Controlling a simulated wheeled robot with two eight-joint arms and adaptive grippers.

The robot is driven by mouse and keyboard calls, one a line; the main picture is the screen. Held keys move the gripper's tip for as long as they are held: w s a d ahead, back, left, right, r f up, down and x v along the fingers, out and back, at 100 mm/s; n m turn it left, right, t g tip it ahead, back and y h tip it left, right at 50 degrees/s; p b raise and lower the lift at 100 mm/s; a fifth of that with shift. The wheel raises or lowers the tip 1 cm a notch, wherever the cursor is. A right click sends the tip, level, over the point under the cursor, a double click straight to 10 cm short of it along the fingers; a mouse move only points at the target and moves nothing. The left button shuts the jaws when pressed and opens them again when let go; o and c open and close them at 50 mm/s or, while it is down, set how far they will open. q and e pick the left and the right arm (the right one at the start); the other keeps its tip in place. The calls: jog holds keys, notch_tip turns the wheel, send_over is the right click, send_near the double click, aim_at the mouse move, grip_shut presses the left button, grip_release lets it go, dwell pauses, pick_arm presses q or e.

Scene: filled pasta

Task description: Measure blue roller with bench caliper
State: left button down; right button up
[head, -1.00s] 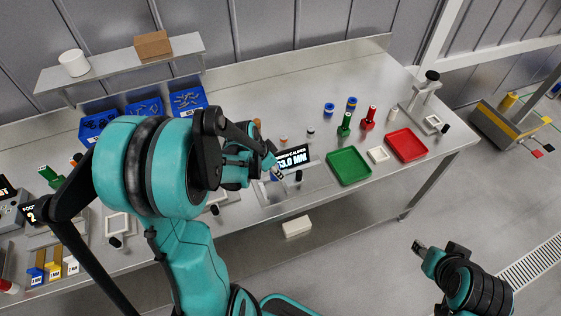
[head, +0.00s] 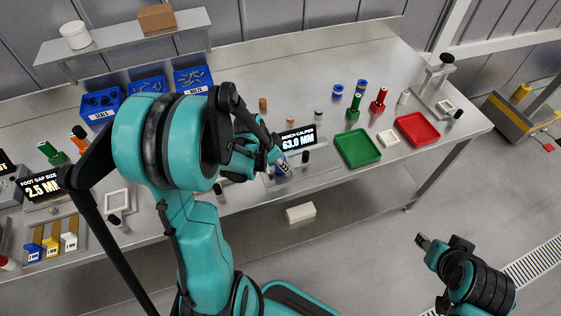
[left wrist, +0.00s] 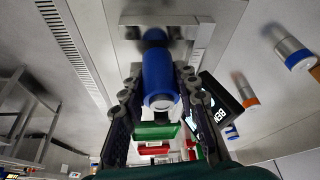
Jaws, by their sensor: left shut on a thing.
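The bench caliper's black display (head: 298,138) reads 63.0 MM in the head view. Its grey metal base (head: 308,179) lies in front of the display, with a small black knob (head: 305,156) on it. My left gripper (head: 277,160) is at the caliper's left side, in front of the display. In the left wrist view the blue roller (left wrist: 160,75), with a pale end, is held between the fingers of my left gripper (left wrist: 160,100). Whether the roller touches the caliper is hidden. My right gripper (head: 424,243) is off the bench, over the floor; its fingers are too small to judge.
Blue rings (head: 338,90), a green bottle (head: 354,107) and a red bottle (head: 378,101) stand behind. Blue bins (head: 192,91) stand at back left.

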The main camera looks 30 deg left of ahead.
pick_arm(q)
jog(key=shift+f+b, duration=0.6)
jog(key=c, duration=1.1)
grip_release()
jog(key=shift+o, duration=0.2)
jog(key=v, duration=1.2)
jog(key=shift+d, duration=0.1)
jog(key=s+d+f+n+t+y+b, duration=0.1)
jog(key=s+d+n+b, duration=0.4)
jog(key=d, duration=0.7)
jog(key=shift+s+d+f+t+y, duration=0.15)
jog(key=shift+s+f+t+y, duration=0.3)
jog(key=shift+s+t, duration=0.55)
